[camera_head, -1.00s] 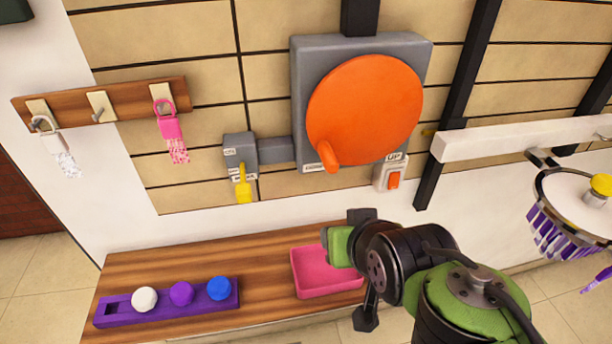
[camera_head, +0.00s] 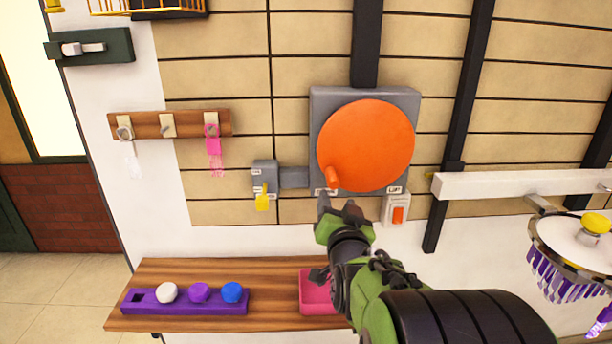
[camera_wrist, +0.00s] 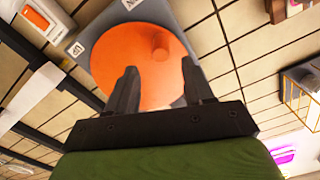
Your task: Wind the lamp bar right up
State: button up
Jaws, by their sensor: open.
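The lamp bar (camera_head: 520,184) is a white horizontal beam at the right of the head view. A round lamp (camera_head: 575,243) with purple and white fringe hangs below it. A large orange winding disc (camera_head: 366,140) sits on a grey wall plate, with an orange knob (camera_head: 332,177) at its lower left. My gripper (camera_head: 339,205) is just below the knob, pointing up at it. In the wrist view the open, empty fingers (camera_wrist: 160,90) stand in front of the disc, and the knob (camera_wrist: 160,46) shows beyond them, apart from both.
A grey lock box (camera_head: 264,176) with a yellow lever is left of the disc. An orange switch (camera_head: 398,214) is below right. A wooden shelf (camera_head: 180,275) holds a pink tray (camera_head: 314,296) and a purple ball rack (camera_head: 185,308). A hook rail (camera_head: 150,122) hangs at left.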

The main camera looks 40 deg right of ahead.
aim_at(331, 178)
jog(key=p+x, duration=0.1)
jog(key=x, duration=1)
jog(key=shift+w+d, duration=0.2)
jog(key=shift+d, duration=0.05)
jog(key=shift+c, duration=0.3)
grip_shut()
